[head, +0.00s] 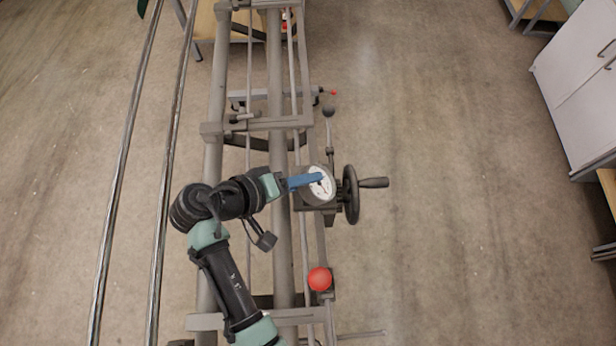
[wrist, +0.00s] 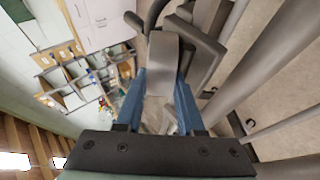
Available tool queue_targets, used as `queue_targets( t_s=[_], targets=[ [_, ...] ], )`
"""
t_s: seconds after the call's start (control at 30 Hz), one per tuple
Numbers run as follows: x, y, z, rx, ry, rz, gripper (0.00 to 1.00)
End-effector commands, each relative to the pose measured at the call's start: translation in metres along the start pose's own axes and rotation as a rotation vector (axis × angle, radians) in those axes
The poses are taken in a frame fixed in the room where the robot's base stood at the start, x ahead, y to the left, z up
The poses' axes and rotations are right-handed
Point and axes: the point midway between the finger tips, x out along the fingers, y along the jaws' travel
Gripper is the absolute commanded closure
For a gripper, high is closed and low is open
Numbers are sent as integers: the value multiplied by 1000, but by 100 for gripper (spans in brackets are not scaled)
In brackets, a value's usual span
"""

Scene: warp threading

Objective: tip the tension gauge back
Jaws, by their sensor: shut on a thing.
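The tension gauge (head: 322,192) is a round white dial in a grey housing, mounted on the right side of the grey metal frame in the head view. Its face shows upward to the head camera. The fingers hide part of the dial, and the dial face does not show in the wrist view.
A black handwheel (head: 351,194) with a crank handle stands just right of the gauge. A red ball knob (head: 319,279) sits below it on the frame (head: 276,80). A lever with a dark knob (head: 328,113) rises above it. The floor to the right is clear up to white cabinets (head: 580,85).

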Motion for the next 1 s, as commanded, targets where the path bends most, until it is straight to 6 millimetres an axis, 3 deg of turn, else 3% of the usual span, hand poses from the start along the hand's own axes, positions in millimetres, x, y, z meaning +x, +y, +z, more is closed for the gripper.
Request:
queue_targets(
  t_s=[0.2,0.57,0.6,0.73,1.0],
  targets=[
    [-3,-7,-2,-68,3,160,100],
    [-5,-6,-3,-77,3,185,100],
    [-5,-6,-3,-77,3,185,58],
    [-5,-6,-2,-77,3,184,35],
    [-5,-6,-2,-75,2,183,32]
  ],
)
